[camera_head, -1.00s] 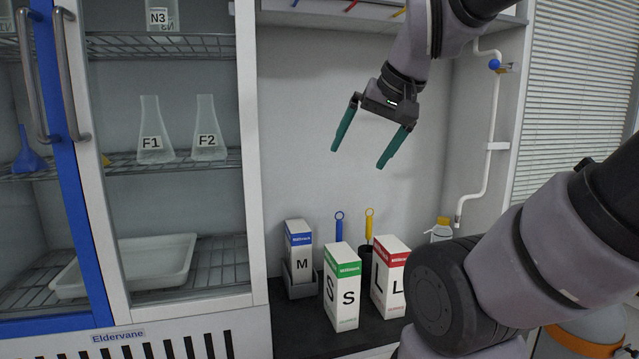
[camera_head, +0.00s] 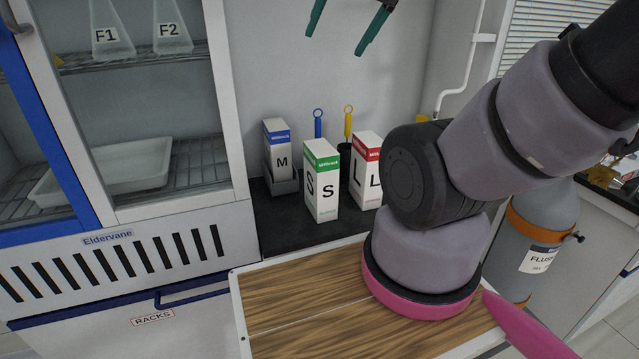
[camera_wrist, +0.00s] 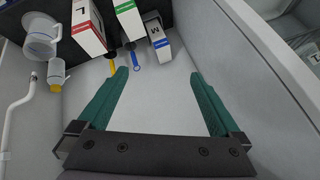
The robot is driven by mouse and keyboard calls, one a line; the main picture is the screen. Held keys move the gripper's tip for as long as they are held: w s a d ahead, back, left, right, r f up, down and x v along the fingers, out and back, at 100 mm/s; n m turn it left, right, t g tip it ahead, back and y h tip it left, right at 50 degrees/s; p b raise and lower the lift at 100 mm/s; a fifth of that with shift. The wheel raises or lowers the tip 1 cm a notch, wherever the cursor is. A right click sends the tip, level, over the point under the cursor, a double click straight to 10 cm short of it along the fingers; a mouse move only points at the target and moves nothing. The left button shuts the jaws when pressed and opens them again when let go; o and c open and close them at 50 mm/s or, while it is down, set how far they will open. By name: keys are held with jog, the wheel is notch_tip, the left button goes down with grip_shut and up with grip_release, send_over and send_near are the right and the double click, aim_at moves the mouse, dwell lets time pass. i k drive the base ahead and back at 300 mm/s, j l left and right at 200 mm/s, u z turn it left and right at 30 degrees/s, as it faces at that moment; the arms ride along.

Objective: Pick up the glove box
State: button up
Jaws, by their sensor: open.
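Three glove boxes stand on the dark counter in the head view: a blue-topped box marked M (camera_head: 278,150), a green-topped box marked S (camera_head: 321,182) and a red-topped box marked L (camera_head: 366,170). The M box sits in a grey holder at the back left; the S box is nearer the front. All three also show at the top of the wrist view: L (camera_wrist: 88,27), S (camera_wrist: 130,18) and M (camera_wrist: 159,42). My gripper (camera_head: 349,22) is open and empty, high above the counter near the back wall. Its teal fingers (camera_wrist: 160,84) point towards the boxes, well apart from them.
Blue (camera_head: 318,122) and yellow (camera_head: 348,120) ring-topped tools stand behind the boxes. A glass cabinet with flasks (camera_head: 113,35) and a white tray (camera_head: 115,165) is at left. A white jug (camera_wrist: 40,35) and a yellow-capped bottle (camera_wrist: 56,73) show in the wrist view.

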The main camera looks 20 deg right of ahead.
aim_at(321, 162)
jog(key=j+z, duration=0.1)
jog(key=z, duration=0.4)
jog(key=j+z, duration=0.15)
jog(key=z, duration=0.85)
jog(key=k+j+z, duration=0.1)
jog(key=z, duration=0.35)
jog(key=k+z, duration=0.1)
jog(key=z, duration=0.4)
jog(key=k+j, duration=0.1)
jog(key=k, duration=0.2)
jog(key=k+j, duration=0.1)
jog(key=k, duration=0.15)
jog(key=k+u, duration=0.2)
jog(key=u, duration=0.2)
jog(key=k+u, duration=0.2)
jog(key=u, duration=0.25)
jog(key=k+u, duration=0.2)
jog(key=u, duration=0.2)
